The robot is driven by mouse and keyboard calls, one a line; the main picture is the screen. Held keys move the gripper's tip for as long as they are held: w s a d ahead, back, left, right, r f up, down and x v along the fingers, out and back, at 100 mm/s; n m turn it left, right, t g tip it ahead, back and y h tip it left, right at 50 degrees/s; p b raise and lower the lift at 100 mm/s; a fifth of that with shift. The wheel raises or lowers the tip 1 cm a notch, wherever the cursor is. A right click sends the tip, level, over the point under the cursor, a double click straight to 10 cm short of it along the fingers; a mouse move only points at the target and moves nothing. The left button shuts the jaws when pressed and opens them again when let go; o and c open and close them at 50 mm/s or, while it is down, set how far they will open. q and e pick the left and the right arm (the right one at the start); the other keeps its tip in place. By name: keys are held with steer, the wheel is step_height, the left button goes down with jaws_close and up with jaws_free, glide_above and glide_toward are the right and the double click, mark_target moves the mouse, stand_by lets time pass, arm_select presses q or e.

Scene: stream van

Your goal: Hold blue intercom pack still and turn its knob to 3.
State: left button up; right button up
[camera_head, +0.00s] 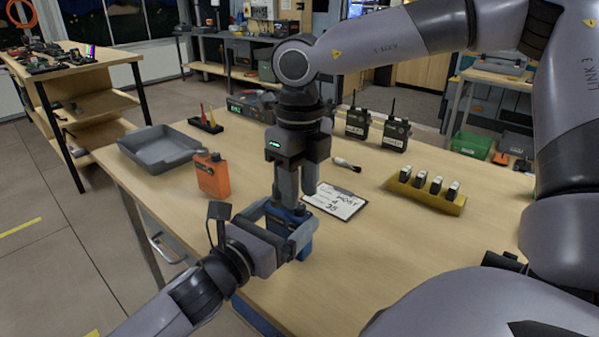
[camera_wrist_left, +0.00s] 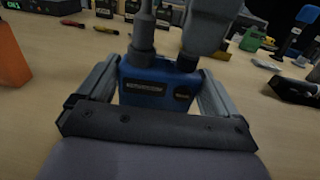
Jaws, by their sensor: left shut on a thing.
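The blue intercom pack (camera_head: 286,216) stands upright at the near edge of the table. My left gripper (camera_head: 279,224) is shut around its sides; the left wrist view shows the pack (camera_wrist_left: 155,88) between both fingers (camera_wrist_left: 158,92). Its face has a dark label and a round dark badge. A black knob (camera_wrist_left: 187,64) shows on its top right, partly hidden. My right gripper (camera_head: 298,190) points straight down at the pack's top, with a grey finger over the knob in the left wrist view. Whether it grips the knob is unclear, and the knob's setting is not readable.
An orange bottle (camera_head: 212,176) and grey tray (camera_head: 160,147) stand left of the grippers. A clipboard (camera_head: 335,201) lies close on the right. Beyond are two black radios (camera_head: 358,123) and a yellow holder (camera_head: 425,196) with several small items.

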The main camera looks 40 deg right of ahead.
step_height(320, 180, down, 2)
steer(key=shift+f, duration=0.1)
steer(key=shift+n, duration=1.5)
steer(key=c, duration=0.6)
